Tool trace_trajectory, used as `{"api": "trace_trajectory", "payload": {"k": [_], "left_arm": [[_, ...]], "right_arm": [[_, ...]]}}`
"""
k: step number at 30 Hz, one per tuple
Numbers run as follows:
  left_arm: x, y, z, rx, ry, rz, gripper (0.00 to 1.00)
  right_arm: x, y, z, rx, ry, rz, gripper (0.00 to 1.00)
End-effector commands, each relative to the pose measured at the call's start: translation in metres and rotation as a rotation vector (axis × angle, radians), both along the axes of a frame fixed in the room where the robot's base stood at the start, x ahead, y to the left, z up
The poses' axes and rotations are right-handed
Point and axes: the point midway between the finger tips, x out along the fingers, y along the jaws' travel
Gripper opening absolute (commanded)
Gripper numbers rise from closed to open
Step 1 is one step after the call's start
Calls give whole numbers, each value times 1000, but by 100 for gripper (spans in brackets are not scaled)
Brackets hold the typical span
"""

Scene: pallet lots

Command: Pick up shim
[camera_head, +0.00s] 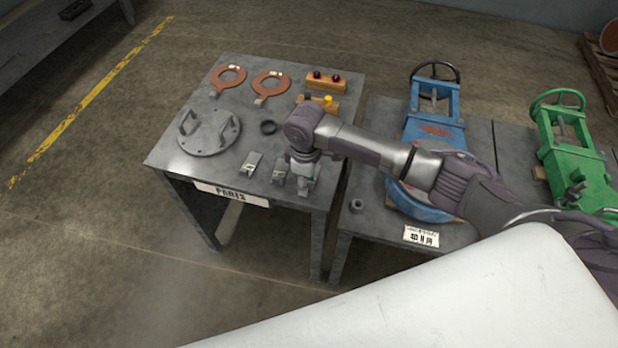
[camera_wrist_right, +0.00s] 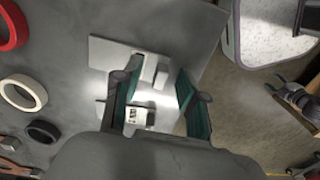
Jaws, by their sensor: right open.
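The left shim (camera_head: 253,163) is clear of my arm in the head view; the other shim (camera_head: 279,173) is just left of my right gripper (camera_head: 301,186). In the right wrist view, my right gripper (camera_wrist_right: 160,103) is open and points down, its teal-padded fingers apart. What looks like my left gripper (camera_wrist_right: 296,97) shows at the right edge, too small to read.
The parts table (camera_head: 185,170) also holds a round flange (camera_head: 208,132), two red-brown rings (camera_head: 228,76), a black ring (camera_head: 268,127) and wooden blocks (camera_head: 326,82). A second table with a blue valve (camera_head: 433,125) stands close on the right. Floor is free at left.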

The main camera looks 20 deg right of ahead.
Motion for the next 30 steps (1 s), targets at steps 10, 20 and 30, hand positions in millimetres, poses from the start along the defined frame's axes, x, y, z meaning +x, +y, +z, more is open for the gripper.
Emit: {"api": "trace_trajectory", "payload": {"k": [10,20,30], "left_arm": [[0,0,0,1,1,2,60],[0,0,0,1,1,2,60],[0,0,0,1,0,2,60]], "right_arm": [[0,0,0,0,0,1,15],[0,0,0,1,-1,1,0],[0,1,11,2,-1,1,0]]}}
